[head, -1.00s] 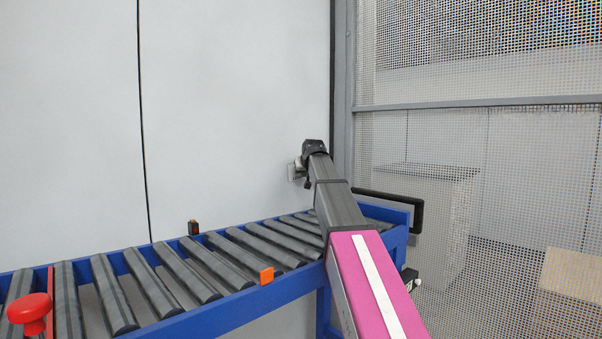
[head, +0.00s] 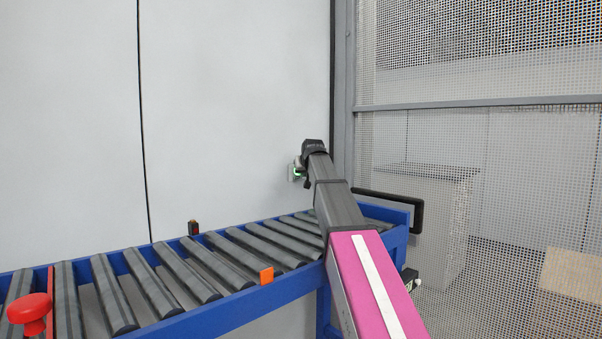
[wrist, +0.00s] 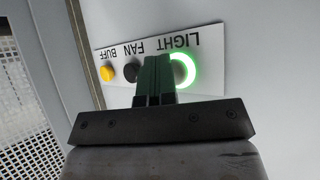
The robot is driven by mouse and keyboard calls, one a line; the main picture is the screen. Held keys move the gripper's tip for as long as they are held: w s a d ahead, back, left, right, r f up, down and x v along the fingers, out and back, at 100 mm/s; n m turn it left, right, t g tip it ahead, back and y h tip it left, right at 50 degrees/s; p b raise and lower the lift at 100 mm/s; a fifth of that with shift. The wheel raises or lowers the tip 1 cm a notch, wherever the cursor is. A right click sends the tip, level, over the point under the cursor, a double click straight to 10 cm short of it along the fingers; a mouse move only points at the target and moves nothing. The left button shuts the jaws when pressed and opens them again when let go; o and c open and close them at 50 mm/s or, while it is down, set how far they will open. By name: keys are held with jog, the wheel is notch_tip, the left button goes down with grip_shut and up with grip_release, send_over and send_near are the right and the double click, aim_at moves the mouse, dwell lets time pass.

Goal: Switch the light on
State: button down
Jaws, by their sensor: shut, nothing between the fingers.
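A white switch panel (wrist: 207,58) on the wall shows in the wrist view, with its lettering upside down. The button by the word LIGHT (wrist: 184,70) has a ring that glows green. A black button (wrist: 131,71) is by FAN and a yellow button (wrist: 107,74) by BUFF. My gripper (wrist: 155,60) is shut and empty, its fingertips in front of the panel between the LIGHT and FAN buttons in the picture. Whether the tips touch a button cannot be told. In the head view the panel (head: 291,173) is partly hidden by my wrist, with a green glow beside it.
A blue roller conveyor (head: 235,311) runs below my arm along the wall. A mesh fence (head: 480,140) stands to the right, with a black handle (head: 417,215) near the conveyor's end.

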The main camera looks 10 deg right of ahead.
jog(key=shift+s, duration=0.1)
jog(key=s+d, duration=0.2)
jog(key=s, duration=0.1)
jog(key=s+d, duration=0.1)
jog(key=shift+s+d, duration=0.25)
jog(key=shift+s, duration=0.1)
dwell(0.3)
jog(key=shift+d, duration=0.1)
dwell(0.8)
jog(key=shift+d, duration=0.5)
